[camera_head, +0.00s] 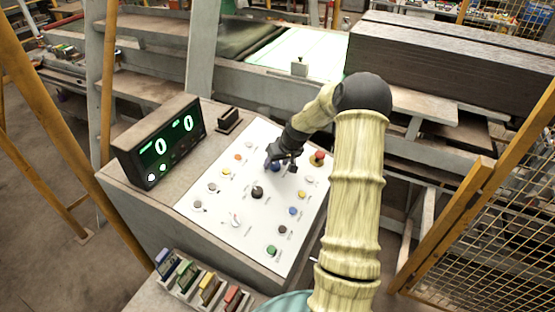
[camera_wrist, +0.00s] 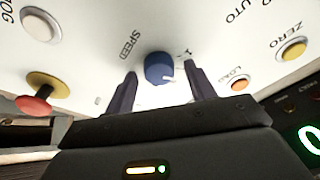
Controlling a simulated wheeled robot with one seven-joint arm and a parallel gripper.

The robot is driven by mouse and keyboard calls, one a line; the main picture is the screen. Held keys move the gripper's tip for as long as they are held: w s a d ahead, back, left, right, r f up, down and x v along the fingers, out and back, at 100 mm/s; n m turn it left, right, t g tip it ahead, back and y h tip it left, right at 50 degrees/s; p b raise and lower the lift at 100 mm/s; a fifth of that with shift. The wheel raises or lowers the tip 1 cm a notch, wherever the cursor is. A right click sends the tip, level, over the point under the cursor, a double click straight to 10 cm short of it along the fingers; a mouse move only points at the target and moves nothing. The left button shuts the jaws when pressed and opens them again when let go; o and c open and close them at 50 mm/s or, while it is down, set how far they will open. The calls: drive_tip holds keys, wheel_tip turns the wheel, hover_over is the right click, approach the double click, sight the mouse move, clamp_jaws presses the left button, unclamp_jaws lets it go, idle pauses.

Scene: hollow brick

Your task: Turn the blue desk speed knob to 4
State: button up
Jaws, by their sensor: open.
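The blue speed knob (camera_wrist: 157,66) sits on the white control panel beside the printed word SPEED, in the wrist view. A white pointer mark shows on its lower right side, and a small printed mark, perhaps a 1, is near its upper right. My gripper (camera_wrist: 160,72) is open, with one dark finger on each side of the knob; I cannot tell if either touches it. In the head view the knob (camera_head: 276,167) is partly hidden under my gripper (camera_head: 284,158) at the panel's upper part. The other scale numbers are not readable.
A red button on a yellow base (camera_head: 318,158) stands right of the gripper. A black knob (camera_head: 257,192) and several coloured buttons dot the panel (camera_head: 240,170). The display (camera_head: 160,145) at left shows two green zeros. Coloured blocks (camera_head: 207,288) stand at the front.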

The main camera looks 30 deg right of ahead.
drive_tip(key=shift+f, duration=0.1)
drive_tip(key=c, duration=1)
drive_tip(key=shift+o, duration=0.2)
drive_tip(key=shift+m+b, duration=0.4)
drive_tip(key=m+b, duration=0.1)
drive_tip(key=m, duration=0.1)
drive_tip(key=shift+w+m+h, duration=0.1)
drive_tip(key=shift+m+h, duration=0.2)
drive_tip(key=m, duration=0.2)
drive_tip(key=m+b, duration=0.1)
drive_tip(key=m, duration=0.1)
drive_tip(key=shift+a+m+g+h, duration=0.1)
drive_tip(key=shift+m+g+h, duration=0.2)
drive_tip(key=m, duration=0.4)
drive_tip(key=shift+g, duration=0.3)
drive_tip(key=m+p, duration=0.1)
drive_tip(key=m, duration=0.2)
drive_tip(key=shift+m+g+h+p, duration=0.3)
drive_tip(key=shift+m+p, duration=0.05)
drive_tip(key=shift+m, duration=0.05)
